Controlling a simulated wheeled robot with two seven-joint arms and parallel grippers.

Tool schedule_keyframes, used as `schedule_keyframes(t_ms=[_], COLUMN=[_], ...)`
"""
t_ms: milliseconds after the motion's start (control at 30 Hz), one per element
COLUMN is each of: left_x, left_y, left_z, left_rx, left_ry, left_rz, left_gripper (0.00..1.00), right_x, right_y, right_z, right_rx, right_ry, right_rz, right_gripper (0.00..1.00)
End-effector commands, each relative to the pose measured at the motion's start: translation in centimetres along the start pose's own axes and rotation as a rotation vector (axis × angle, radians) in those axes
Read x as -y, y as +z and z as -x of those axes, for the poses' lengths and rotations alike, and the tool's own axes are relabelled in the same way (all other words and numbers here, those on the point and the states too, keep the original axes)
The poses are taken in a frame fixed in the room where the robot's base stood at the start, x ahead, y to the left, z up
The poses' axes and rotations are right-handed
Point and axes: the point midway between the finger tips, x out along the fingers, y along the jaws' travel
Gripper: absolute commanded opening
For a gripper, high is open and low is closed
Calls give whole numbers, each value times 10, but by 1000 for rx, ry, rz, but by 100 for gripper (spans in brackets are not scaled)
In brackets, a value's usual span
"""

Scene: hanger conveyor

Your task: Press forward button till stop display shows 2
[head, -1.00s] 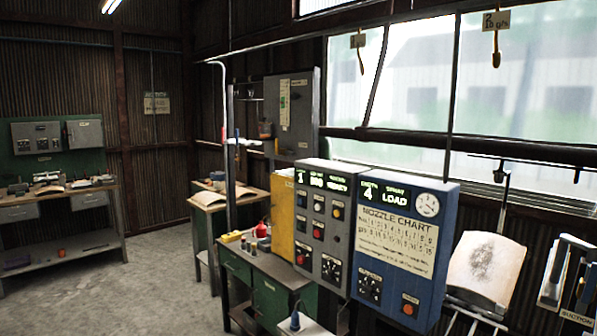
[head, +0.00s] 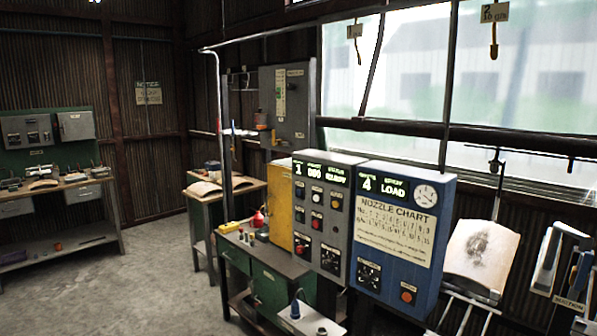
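A grey control panel (head: 318,222) stands right of the middle in the head view. Its green-lit display (head: 321,173) reads 1 at the left, with "000" and a word like READY beside it. Several small round buttons (head: 317,197) in different colours sit below the display; their labels are too small to read, so I cannot tell which is forward. A blue panel (head: 400,235) beside it has a display (head: 382,186) reading 4 and LOAD, above a nozzle chart. Neither of my grippers shows.
A workbench (head: 272,258) with small items stands in front of the panels. A curved board (head: 478,258) on a stand is to the right. Tagged hooks (head: 494,35) hang from the overhead rail. The concrete floor (head: 150,285) at the left is clear.

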Motion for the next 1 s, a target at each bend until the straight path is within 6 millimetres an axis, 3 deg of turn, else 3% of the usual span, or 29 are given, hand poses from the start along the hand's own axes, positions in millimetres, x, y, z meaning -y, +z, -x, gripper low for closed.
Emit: schedule_keyframes(t_ms=[67, 233, 1000], left_x=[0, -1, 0], left_y=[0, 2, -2], left_z=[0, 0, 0], left_rx=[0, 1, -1], left_ry=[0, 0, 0], left_rz=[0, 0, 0], left_gripper=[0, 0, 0], right_x=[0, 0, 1], right_y=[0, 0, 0], right_z=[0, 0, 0], right_rx=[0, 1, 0], right_ry=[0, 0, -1], right_rz=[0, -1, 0], right_gripper=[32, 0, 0])
